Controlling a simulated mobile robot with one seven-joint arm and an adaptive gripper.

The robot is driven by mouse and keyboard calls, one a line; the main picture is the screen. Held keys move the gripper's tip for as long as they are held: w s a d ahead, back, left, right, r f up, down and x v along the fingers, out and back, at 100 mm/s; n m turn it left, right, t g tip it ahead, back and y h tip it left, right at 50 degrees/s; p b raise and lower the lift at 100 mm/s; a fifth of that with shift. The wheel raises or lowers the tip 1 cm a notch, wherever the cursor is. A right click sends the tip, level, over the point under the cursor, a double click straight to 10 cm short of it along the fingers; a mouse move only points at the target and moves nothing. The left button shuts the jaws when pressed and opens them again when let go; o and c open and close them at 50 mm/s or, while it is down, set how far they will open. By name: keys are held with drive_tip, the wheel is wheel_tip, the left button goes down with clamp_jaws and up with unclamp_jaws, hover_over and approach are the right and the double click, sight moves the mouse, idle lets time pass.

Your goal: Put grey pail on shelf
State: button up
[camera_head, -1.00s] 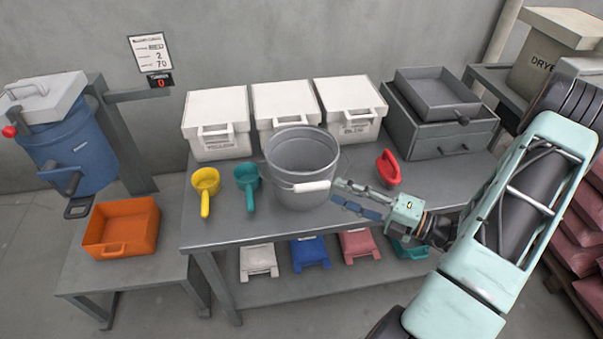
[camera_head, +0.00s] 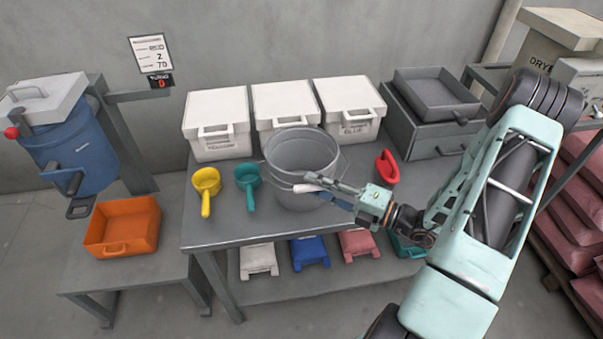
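The grey pail (camera_head: 295,157) stands upright on the grey table (camera_head: 225,232), in front of the white boxes. Its wire handle has a white grip (camera_head: 307,188) hanging at the pail's front right side. My gripper (camera_head: 312,187) reaches in from the right, with its fingertips at the white grip. The fingers overlap the grip in this view, and I cannot tell whether they are closed on it. A lower shelf (camera_head: 290,288) runs under the table and holds white, blue, pink and teal items.
Yellow (camera_head: 206,184) and teal (camera_head: 248,181) scoops lie left of the pail, and a red scoop (camera_head: 387,168) lies to the right. White lidded boxes (camera_head: 217,125) line the back. An orange bin (camera_head: 123,227) sits on the lower bench at left.

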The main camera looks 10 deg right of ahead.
clamp_jaws()
drive_tip(key=shift+r, duration=0.15)
